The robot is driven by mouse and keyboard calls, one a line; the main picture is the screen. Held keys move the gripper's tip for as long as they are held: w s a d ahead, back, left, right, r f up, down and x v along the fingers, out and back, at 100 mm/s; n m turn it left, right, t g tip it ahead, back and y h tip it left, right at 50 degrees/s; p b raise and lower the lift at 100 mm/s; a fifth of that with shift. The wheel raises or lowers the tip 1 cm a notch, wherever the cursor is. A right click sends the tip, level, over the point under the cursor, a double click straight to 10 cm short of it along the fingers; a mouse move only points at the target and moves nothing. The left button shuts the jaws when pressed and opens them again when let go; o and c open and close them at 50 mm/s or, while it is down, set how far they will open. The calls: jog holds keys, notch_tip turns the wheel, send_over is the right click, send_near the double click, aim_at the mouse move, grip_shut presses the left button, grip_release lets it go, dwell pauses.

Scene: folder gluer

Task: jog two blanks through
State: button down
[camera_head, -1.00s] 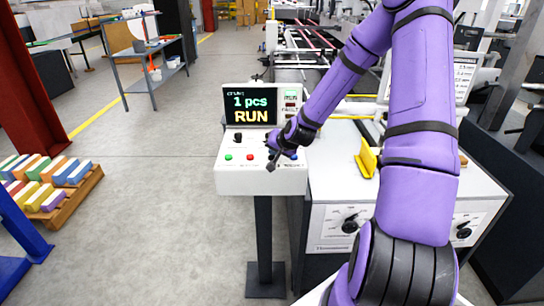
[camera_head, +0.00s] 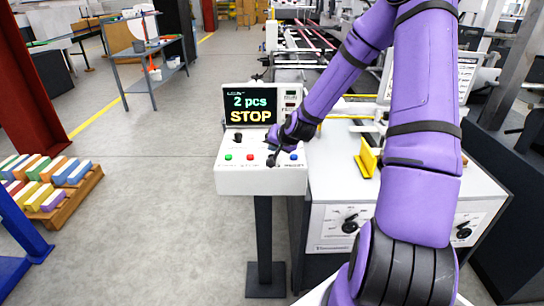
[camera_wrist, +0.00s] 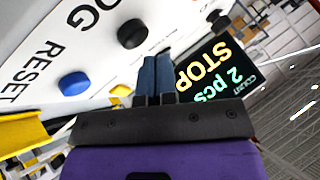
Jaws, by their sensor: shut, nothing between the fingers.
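The control box (camera_head: 262,181) stands on a post in front of the machine. Its screen (camera_head: 249,103) reads "2 pcs STOP"; the screen also shows in the wrist view (camera_wrist: 215,72). The box carries a green button (camera_head: 228,157), a red button (camera_head: 250,157) and a blue button (camera_head: 294,156), which the wrist view shows beside the word RESET (camera_wrist: 73,83). A black button (camera_wrist: 131,33) sits by letters ending in "OG". My gripper (camera_head: 271,160) is shut and empty, over the box between the red and blue buttons. The wrist view shows its fingers (camera_wrist: 155,66) beside the black button; contact is unclear.
A black knob (camera_head: 238,137) sits below the screen. A yellow bracket (camera_head: 367,158) stands on the white machine cabinet (camera_head: 335,185) at right. A pallet of coloured blanks (camera_head: 52,205) lies on the floor at left. Floor between pallet and post is clear.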

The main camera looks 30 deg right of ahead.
jog(key=shift+r, duration=2.5)
jog(key=shift+s+a+r, duration=0.1)
jog(key=shift+a+r, duration=0.05)
jog(key=shift+a, duration=0.1)
jog(key=s+a+r+n+g+h, duration=0.1)
jog(key=s+a+r+n+g, duration=0.15)
jog(key=s+a+r, duration=0.45)
jog(key=s+a+r+n+g+h, duration=0.1)
jog(key=s+a+r+n, duration=0.35)
jog(key=s+r, duration=0.45)
jog(key=s+a+r, duration=0.2)
jog(key=s+r, duration=0.2)
jog(key=s, duration=0.5)
jog(key=s+a+r+n+y, duration=0.1)
jog(key=s+a+r, duration=0.1)
jog(key=s, duration=0.7)
jog(key=shift+r+n+y, duration=0.3)
jog(key=shift+r, duration=0.55)
